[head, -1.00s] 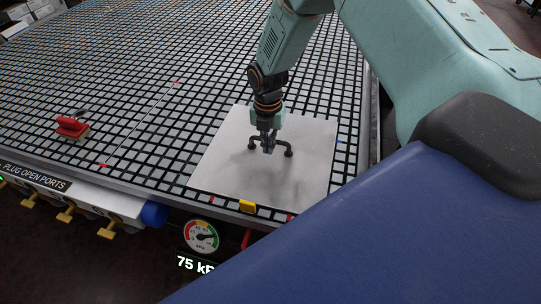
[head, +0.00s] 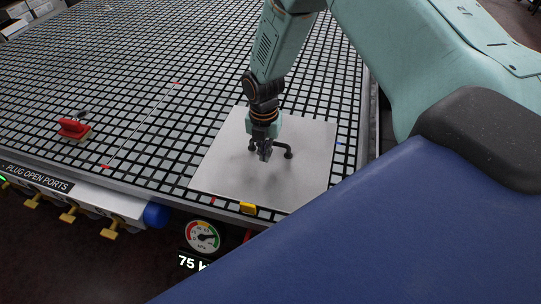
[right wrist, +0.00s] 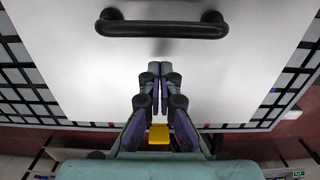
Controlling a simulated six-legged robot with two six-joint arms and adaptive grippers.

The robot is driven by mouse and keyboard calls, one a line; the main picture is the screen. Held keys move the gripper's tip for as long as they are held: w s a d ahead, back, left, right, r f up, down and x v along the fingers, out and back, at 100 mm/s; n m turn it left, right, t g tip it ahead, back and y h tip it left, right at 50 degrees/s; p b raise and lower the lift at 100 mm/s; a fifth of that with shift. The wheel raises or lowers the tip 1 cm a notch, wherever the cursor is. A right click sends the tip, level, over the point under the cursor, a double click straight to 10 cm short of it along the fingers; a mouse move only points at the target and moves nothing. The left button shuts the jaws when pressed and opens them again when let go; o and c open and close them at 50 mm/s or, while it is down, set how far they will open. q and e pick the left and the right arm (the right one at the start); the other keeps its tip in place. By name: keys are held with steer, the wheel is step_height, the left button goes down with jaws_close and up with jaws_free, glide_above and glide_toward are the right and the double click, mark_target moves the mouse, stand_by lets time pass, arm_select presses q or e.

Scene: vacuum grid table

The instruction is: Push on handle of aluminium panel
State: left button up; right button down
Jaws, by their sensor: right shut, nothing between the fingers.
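The aluminium panel (head: 225,170) is a pale, flat square sheet lying on the grid table near its front edge. Its black bar handle (head: 288,153) stands on the panel and is partly hidden by my right gripper (head: 264,155). In the right wrist view, the handle (right wrist: 162,29) crosses the top of the picture. My right gripper (right wrist: 160,70) is shut and empty there, its fingertips on the near side of the bar with a gap showing in the picture. Whether it touches the handle is not clear. My left gripper is not in view.
The black-lined grid table (head: 150,80) is mostly clear to the left. A red-handled block (head: 73,128) sits at far left. A yellow stop (head: 248,208) is at the panel's front edge. A pressure gauge (head: 203,236) and brass valves (head: 68,215) line the front.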

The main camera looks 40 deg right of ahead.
step_height(320, 180, up, 3)
steer(key=shift+s+f+p, duration=0.1)
steer(key=shift+p, duration=0.75)
step_height(320, 180, up, 4)
steer(key=p, duration=0.3)
steer(key=shift+r, duration=0.2)
steer(key=shift+f, duration=0.15)
step_height(320, 180, down, 8)
steer(key=b, duration=0.6)
steer(key=shift+r, duration=0.2)
